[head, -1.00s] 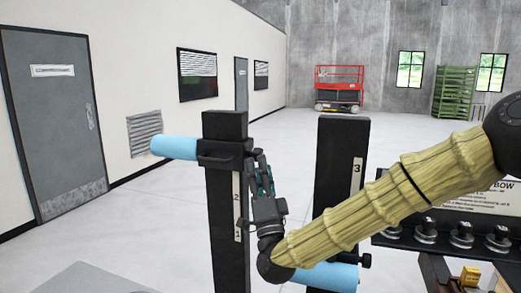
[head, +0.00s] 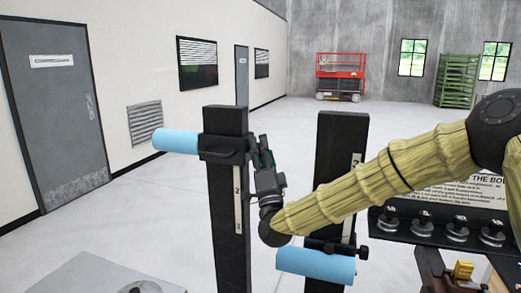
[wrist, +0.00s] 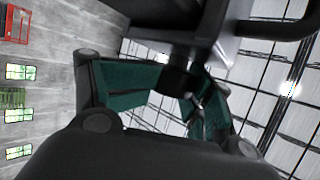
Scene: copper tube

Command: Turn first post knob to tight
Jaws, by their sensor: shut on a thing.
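The first post (head: 228,199) is the dark upright at left, with a numbered scale on its front. A dark collar (head: 222,146) near its top carries a light blue tube (head: 174,141) that points left. My gripper (head: 256,154) is at the right side of this collar. In the wrist view, my gripper's green fingers (wrist: 180,86) close around a small dark knob (wrist: 177,80) below the collar block. The fingers cover part of the knob, and I cannot tell how tight it is.
A second dark post (head: 338,150) stands to the right, with a lower collar and another blue tube (head: 315,264). My arm crosses in front of it. A dark panel with several round fittings (head: 457,230) is at far right. Open floor lies behind the posts.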

